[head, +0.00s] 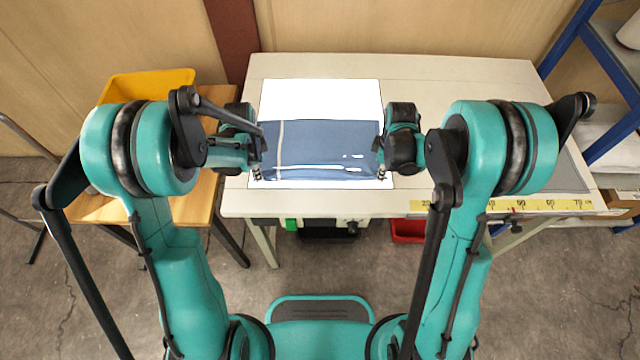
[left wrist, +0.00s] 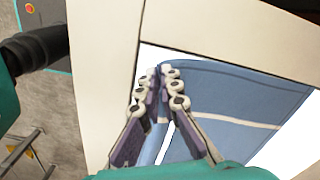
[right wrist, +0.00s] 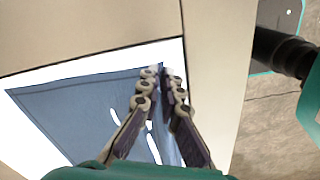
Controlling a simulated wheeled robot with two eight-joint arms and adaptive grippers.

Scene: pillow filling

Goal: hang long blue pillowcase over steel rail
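The blue pillowcase (head: 325,138) with a pale stripe lies on a bright white panel on the table. My left gripper (head: 257,173) is at its near left corner; in the left wrist view the fingertips (left wrist: 162,75) close together on the blue cloth (left wrist: 215,92). My right gripper (head: 381,173) is at its near right corner; in the right wrist view the fingertips (right wrist: 163,75) pinch the cloth edge (right wrist: 80,105). Cloth shows between the fingers in both wrist views. I cannot make out a steel rail in any view.
The white panel (head: 320,98) is set in the pale table (head: 450,85), which has a yellow ruler strip (head: 540,205) at its front right. A yellow bin (head: 150,84) stands on a wooden stand at left. A blue rack (head: 590,60) stands at right. The table's right part is mostly clear.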

